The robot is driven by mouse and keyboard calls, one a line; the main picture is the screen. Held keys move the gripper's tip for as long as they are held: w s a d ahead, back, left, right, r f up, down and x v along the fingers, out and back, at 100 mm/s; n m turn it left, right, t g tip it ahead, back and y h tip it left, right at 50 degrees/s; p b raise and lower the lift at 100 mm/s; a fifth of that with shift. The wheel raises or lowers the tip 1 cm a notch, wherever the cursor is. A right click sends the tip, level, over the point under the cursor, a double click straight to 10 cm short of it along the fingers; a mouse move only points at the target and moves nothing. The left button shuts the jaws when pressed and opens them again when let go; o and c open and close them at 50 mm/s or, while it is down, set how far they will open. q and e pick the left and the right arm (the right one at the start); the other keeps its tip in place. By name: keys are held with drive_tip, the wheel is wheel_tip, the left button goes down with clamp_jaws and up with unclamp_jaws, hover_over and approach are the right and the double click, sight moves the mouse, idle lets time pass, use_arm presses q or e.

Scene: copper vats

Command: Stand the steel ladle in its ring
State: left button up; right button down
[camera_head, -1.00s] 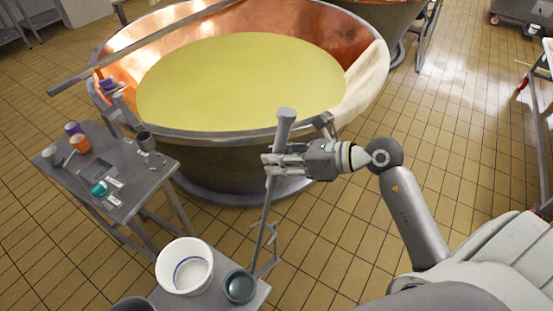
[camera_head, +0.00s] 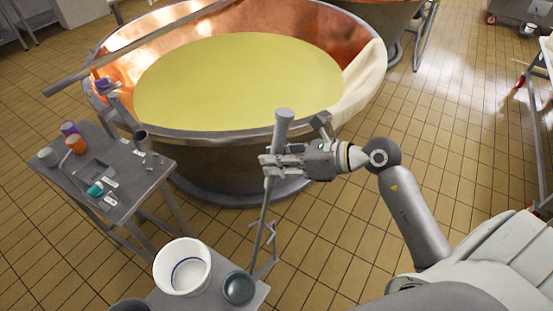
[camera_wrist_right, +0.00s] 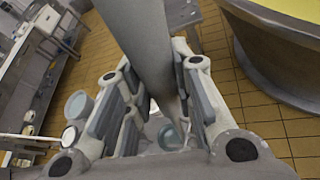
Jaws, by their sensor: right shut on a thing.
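My right gripper (camera_head: 270,166) is shut on the upper part of the steel ladle (camera_head: 281,126). The ladle's long grey shaft hangs nearly upright, tilted a little, from the gripper toward the small table at the front. In the right wrist view the ladle (camera_wrist_right: 140,40) runs between the two rows of finger pads. A thin metal ring stand (camera_head: 271,232) rises at the right edge of the small table, beside or around the lower shaft. I cannot tell whether the shaft passes through a ring. My left gripper is not in view.
The small table (camera_head: 215,291) bears a white bucket (camera_head: 164,277) and a dark green bowl (camera_head: 238,288). A side table (camera_head: 138,187) with cups and small tools stands at left. A copper vat (camera_head: 350,48) of yellow liquid stands behind the gripper. Tiled floor at right is clear.

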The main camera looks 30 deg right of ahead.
idle(0.3)
drive_tip(key=c, duration=1.1)
unclamp_jaws()
drive_tip(key=shift+c, duration=0.2)
drive_tip(key=shift+s+d+r, duration=0.15)
drive_tip(key=shift+s+d, duration=0.15)
drive_tip(key=shift+d, duration=0.1)
drive_tip(key=v, duration=0.7)
